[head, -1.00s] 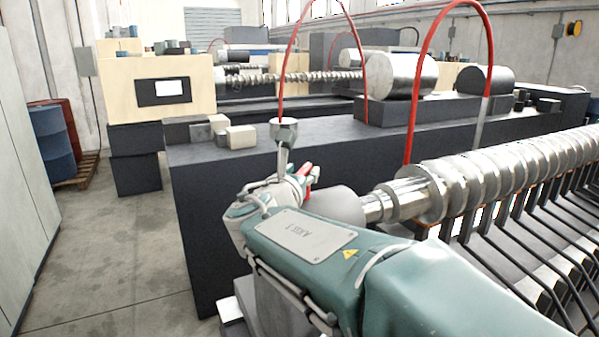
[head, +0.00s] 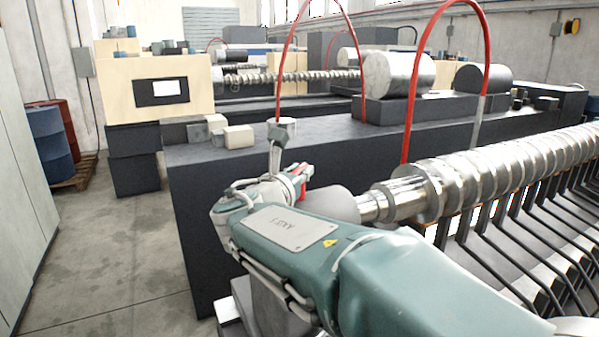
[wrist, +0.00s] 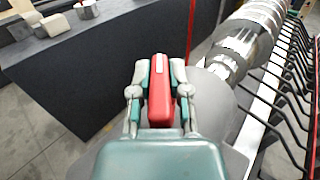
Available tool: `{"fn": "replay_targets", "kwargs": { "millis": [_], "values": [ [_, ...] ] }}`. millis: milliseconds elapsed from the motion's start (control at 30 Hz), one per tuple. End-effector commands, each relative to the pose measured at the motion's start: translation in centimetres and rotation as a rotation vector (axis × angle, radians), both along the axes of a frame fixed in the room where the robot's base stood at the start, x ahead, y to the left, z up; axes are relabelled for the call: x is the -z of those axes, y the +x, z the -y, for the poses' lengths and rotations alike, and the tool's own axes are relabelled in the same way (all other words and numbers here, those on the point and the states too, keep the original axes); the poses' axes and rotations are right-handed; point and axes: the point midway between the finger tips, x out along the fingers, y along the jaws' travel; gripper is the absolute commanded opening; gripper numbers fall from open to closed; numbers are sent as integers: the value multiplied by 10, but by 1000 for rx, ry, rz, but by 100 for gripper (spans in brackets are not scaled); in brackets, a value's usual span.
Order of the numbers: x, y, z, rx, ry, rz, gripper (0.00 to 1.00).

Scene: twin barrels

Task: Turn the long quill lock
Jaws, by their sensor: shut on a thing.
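The long quill lock shows as a red handle (wrist: 159,95) in the wrist view, upright between my two fingers. My gripper (wrist: 160,75) is shut on it, with one grey-and-teal finger on each side. In the head view my gripper (head: 301,180) is small and partly hidden behind my wrist, and a bit of the red handle (head: 303,168) shows beside it. A grey rounded housing (head: 336,205) lies just behind and right of the handle. The lower part of the handle and how it joins the housing are hidden.
A shiny screw shaft (head: 470,185) runs right from the housing, above a row of black bent bars (head: 500,240). A dark bench (head: 230,190) stands behind, with pale blocks (head: 238,137) and red hoses (head: 417,70) above it. Open floor (head: 110,250) lies left.

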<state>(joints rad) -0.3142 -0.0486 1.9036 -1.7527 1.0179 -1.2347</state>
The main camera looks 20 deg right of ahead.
Motion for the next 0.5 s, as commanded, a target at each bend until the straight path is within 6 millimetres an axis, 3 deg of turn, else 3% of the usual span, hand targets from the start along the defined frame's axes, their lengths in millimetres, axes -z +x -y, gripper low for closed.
{"fn": "replay_targets", "kwargs": {
  "millis": [500],
  "values": [
    [2,0,-1,423,0,-3,0]
  ]
}}
